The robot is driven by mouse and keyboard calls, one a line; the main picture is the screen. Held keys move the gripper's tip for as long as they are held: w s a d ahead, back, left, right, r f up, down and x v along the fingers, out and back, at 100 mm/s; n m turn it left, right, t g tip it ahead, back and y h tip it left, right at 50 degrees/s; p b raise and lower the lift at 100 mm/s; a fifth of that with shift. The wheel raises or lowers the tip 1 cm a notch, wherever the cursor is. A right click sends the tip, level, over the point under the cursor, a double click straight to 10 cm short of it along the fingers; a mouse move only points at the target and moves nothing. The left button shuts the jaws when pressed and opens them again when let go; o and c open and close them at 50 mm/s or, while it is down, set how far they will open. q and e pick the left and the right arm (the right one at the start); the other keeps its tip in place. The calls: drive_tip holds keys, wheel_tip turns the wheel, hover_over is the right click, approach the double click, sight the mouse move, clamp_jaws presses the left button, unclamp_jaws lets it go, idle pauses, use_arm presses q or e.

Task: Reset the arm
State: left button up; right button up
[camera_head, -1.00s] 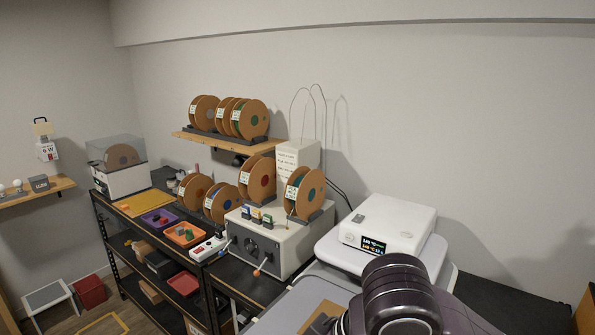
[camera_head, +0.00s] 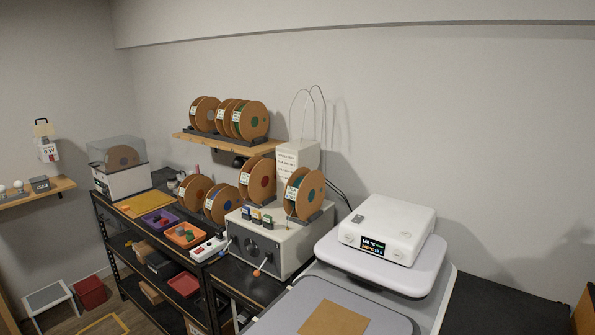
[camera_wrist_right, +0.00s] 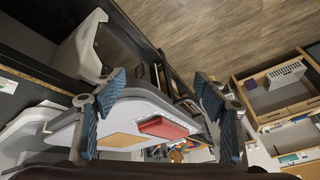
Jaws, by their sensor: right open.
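My right gripper (camera_wrist_right: 163,115) shows in the right wrist view with its two blue-padded fingers spread wide apart. It is open, and nothing is held between the fingers. Beyond the fingers is a light grey surface with a tan pad (camera_wrist_right: 120,140) and a red block (camera_wrist_right: 163,127) on it. Neither gripper shows in the head view, and no arm shows there now.
In the head view, a white device with a lit display (camera_head: 388,228) stands on a grey platform at the right. A tan sheet (camera_head: 335,319) lies in front. Spools (camera_head: 305,190), a grey control box (camera_head: 262,240) and small trays (camera_head: 185,235) fill the bench. A wood floor (camera_wrist_right: 215,35) shows in the wrist view.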

drive_tip(key=s+d+f+m+g+h, duration=0.1)
drive_tip(key=s+d+f+h, duration=0.4)
drive_tip(key=s+d, duration=0.5)
wheel_tip(320, 180, down, 36)
drive_tip(key=g+y+b, duration=0.2)
drive_tip(key=b, duration=0.6)
drive_tip(key=s+d+f+b, duration=0.1)
drive_tip(key=s+f+b, duration=0.2)
drive_tip(key=s+f, duration=0.5)
drive_tip(key=s+d+f+b, duration=0.2)
drive_tip(key=s+f, duration=0.7)
drive_tip(key=f, duration=0.5)
drive_tip(key=shift+s+g+h+b, duration=0.3)
drive_tip(key=shift+g+b, duration=0.1)
drive_tip(key=shift+b, duration=0.45)
